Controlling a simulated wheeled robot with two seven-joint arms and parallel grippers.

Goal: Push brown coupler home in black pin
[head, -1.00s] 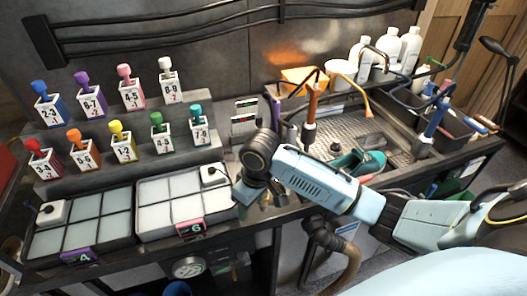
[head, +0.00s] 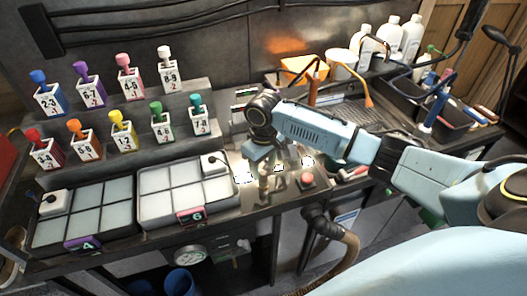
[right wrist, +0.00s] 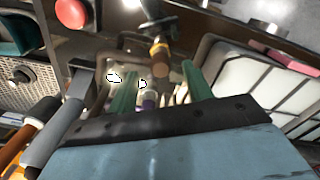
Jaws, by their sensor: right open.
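My right gripper (head: 262,162) is over the counter between the white tray and the red button. In the right wrist view its two green fingers (right wrist: 161,88) stand apart. A brown coupler (right wrist: 160,52) shows just beyond and between the fingertips, joined to or lined up with a black part (right wrist: 157,22) that looks like the pin. I cannot tell how far the coupler sits on it, nor whether a finger touches it. In the head view a small tan-brown upright piece (head: 264,184) shows below the gripper. My left gripper is not in view.
A red button (head: 307,180) stands on the counter right of the gripper. White-celled trays (head: 142,216) lie to the left, with rows of numbered bottles (head: 122,135) behind. Bright white patches (head: 243,178) show nearby. A sink area with hoses and white bottles (head: 411,45) is at the right.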

